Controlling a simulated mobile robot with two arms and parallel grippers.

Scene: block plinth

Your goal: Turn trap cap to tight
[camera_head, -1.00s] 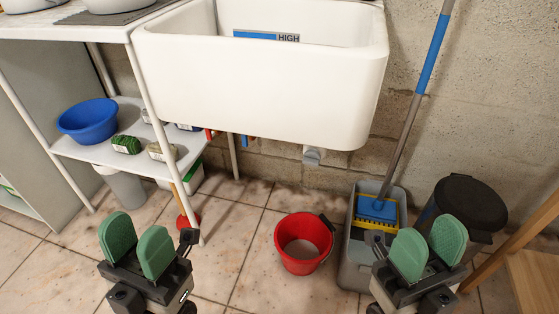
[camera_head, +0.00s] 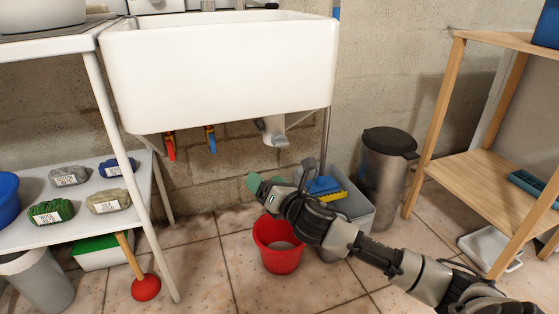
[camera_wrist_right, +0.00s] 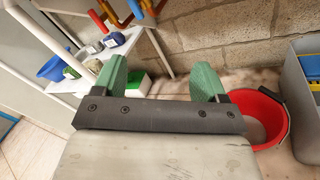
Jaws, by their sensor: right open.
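The white drain trap under the sink carries a grey trap cap (camera_head: 278,139) at its lower end. How tight the cap is cannot be told at this size. My right gripper (camera_head: 256,184) is below the trap and a little to its left, above the red bucket, apart from the cap. In the right wrist view my right gripper (camera_wrist_right: 159,82) shows two green pads spread apart with nothing between them. I cannot make out the cap in that view. My left gripper is not in view.
The white sink (camera_head: 215,75) overhangs the trap. Red (camera_head: 170,147) and blue (camera_head: 211,139) valve handles hang left of it. A red bucket (camera_head: 279,260) and grey mop bucket (camera_head: 352,225) stand below. A metal bin (camera_head: 386,170) and wooden shelf (camera_head: 480,165) are at right.

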